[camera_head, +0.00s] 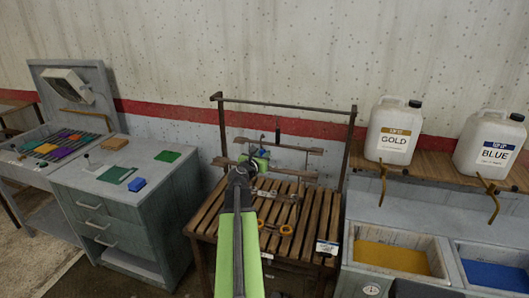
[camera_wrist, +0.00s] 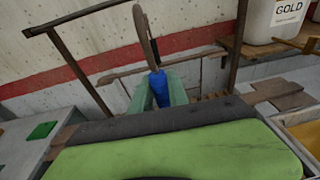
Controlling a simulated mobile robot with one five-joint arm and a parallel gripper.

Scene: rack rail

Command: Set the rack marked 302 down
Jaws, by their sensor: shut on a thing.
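My gripper (camera_head: 258,160) is shut on a blue grip piece of a brown rack (camera_head: 294,147). In the wrist view the pale green jaws (camera_wrist: 162,90) close around this blue piece, and a brown upright of the rack (camera_wrist: 148,36) rises above them. In the head view the rack's brown crossbars appear above the slatted wooden bench (camera_head: 208,221), in front of the bench's rear rail. I cannot read a 302 mark. My forearm and gripper hide part of the rack and bench, and I cannot tell whether the rack touches anything.
Orange-handled tools (camera_head: 276,229) and a white label (camera_head: 327,247) are on the bench. An upright rail frame (camera_head: 287,104) stands at its back. A grey cabinet (camera_head: 130,205) stands left. At right are yellow (camera_head: 392,258) and blue (camera_head: 495,279) basins below GOLD (camera_head: 394,134) and BLUE (camera_head: 490,145) jugs.

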